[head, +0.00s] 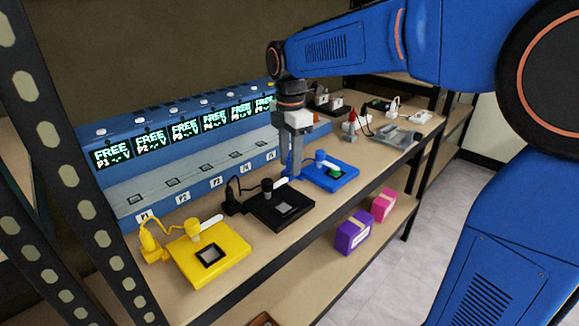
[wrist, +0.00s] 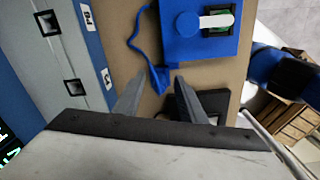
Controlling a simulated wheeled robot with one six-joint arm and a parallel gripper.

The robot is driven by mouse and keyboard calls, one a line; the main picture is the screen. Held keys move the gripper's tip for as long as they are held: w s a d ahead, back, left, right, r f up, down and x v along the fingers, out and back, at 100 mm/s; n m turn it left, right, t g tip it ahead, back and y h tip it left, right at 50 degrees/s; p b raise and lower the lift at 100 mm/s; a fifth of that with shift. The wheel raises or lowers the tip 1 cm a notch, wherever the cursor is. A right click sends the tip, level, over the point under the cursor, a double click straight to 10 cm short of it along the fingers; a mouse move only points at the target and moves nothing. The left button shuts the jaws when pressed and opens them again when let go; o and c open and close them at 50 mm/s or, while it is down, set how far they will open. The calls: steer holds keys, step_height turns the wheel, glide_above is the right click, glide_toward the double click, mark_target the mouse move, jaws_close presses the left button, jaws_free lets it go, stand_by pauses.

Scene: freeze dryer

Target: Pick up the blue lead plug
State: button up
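The blue lead plug (wrist: 160,80) shows in the wrist view at the end of a thin blue lead, which runs up to the blue device (wrist: 228,42). My gripper (wrist: 165,74) is open, pointing down at the bench, with one finger on each side of the plug. I cannot tell whether the fingers touch it. In the head view my gripper (head: 290,170) is low over the bench, just left of the blue device (head: 330,175). The plug is hidden behind the gripper there.
The black device (head: 280,207) and yellow device (head: 209,256) stand left of my gripper on the bench. The blue station (head: 180,150) with numbered sockets and screens reading FREE runs along the back. Purple (head: 353,232) and pink (head: 384,205) boxes sit on the shelf below.

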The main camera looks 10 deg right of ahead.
jaws_close()
step_height(320, 180, up, 10)
steer(key=shift+r, duration=0.1)
stand_by(0.5)
steer(key=shift+r, duration=0.6)
